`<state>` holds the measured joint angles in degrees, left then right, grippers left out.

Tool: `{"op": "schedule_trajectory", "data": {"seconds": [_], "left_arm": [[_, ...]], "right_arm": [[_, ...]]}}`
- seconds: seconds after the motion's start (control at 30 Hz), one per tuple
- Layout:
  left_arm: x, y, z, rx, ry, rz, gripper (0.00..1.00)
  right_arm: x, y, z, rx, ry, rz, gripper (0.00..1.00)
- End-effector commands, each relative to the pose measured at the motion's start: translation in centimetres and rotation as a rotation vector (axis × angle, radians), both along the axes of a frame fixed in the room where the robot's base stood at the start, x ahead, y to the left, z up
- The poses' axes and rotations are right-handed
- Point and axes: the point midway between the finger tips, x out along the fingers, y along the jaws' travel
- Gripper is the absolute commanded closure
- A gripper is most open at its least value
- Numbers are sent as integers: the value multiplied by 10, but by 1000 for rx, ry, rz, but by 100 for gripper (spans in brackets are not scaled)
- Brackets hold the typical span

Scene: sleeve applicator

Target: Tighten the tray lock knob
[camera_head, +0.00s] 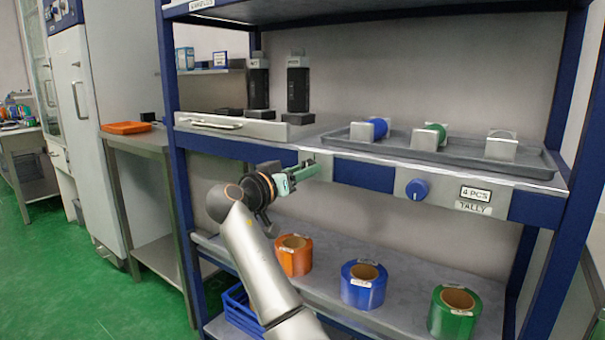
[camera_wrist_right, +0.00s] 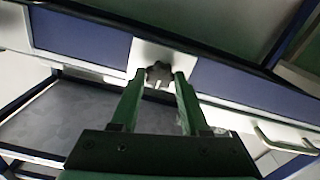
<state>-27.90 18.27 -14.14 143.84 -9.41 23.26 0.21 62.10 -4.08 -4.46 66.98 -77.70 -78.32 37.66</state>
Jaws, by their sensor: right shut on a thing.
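The tray lock knob (camera_wrist_right: 159,72) is a small dark star-shaped knob on a pale metal plate on the shelf's front rail. In the right wrist view it sits between the tips of my right gripper (camera_wrist_right: 158,84). The green fingers are shut on it. In the head view my right gripper (camera_head: 312,170) reaches the rail from the lower left, and its fingers largely hide the knob. The grey tray (camera_head: 400,152) lies on the shelf behind the rail, to the right of the gripper. My left gripper is in neither view.
A blue knob (camera_head: 417,189) and a tally label (camera_head: 474,200) are on the rail to the right. Orange (camera_head: 294,256), blue (camera_head: 363,286) and green (camera_head: 454,312) rolls stand on the shelf below.

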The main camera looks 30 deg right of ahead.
Motion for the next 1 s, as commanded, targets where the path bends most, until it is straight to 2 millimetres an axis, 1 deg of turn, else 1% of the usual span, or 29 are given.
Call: {"op": "schedule_trajectory", "data": {"seconds": [0.37,0.4,0.63,0.87,1.0], "left_arm": [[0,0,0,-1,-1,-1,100],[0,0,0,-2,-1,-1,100],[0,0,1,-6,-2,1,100],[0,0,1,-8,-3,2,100],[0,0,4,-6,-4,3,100]], "right_arm": [[0,0,1,3,-9,1,100],[0,0,1,3,-9,0,50],[0,0,1,1,-6,0,25],[0,0,0,2,-5,0,25],[-3,9,1,2,-5,3,25]]}}
